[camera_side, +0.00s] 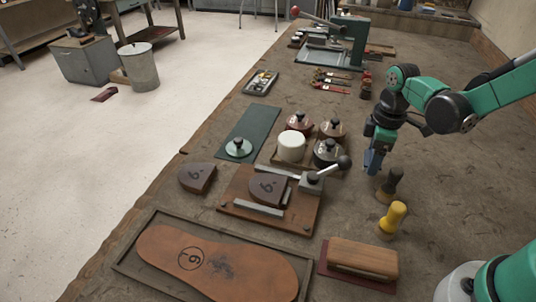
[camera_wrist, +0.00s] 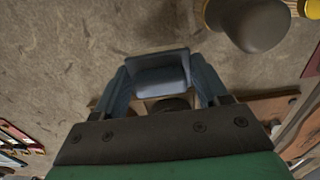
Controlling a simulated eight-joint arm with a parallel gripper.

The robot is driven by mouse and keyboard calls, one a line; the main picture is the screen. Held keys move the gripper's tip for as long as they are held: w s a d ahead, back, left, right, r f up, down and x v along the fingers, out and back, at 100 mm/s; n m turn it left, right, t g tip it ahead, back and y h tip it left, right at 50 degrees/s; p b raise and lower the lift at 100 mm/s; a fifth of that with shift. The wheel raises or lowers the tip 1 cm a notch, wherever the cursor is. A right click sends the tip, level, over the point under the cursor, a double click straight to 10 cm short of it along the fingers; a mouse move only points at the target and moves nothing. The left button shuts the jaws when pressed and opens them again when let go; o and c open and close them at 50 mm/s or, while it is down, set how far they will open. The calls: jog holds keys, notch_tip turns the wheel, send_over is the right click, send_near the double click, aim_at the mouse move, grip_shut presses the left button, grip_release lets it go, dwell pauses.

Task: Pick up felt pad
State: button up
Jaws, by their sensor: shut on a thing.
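My gripper (camera_side: 372,162) hangs above the right part of the bench, apart from the bench top. In the wrist view its fingers (camera_wrist: 160,85) are on either side of a blue-grey, block-like piece, which looks like the felt pad (camera_wrist: 158,62), and are shut on it. The piece is close in colour to the fingers, so its edges are hard to make out in the side view. A dark shape behind it in the wrist view is partly hidden.
A dark-handled tool (camera_side: 391,183) and a yellow-handled one (camera_side: 393,217) stand just in front of my gripper. A lever clamp board (camera_side: 297,210), a wooden block (camera_side: 362,257) and a sole tray (camera_side: 125,262) lie nearer.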

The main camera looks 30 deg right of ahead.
notch_tip(320, 180, up, 18)
dwell(0.3)
jog(key=shift+f, duration=0.1)
jog(key=o, duration=0.7)
jog(key=shift+c, duration=0.2)
jog(key=c, duration=0.5)
jog(key=w+a+f, duration=0.3)
jog(key=w+a, duration=0.1)
jog(key=w+a+f, duration=0.3)
jog(key=w+a, duration=0.1)
jog(key=w+a+f, duration=0.3)
jog(key=w+a, duration=0.1)
jog(key=shift+c, duration=0.2)
jog(key=shift+f, duration=2.5)
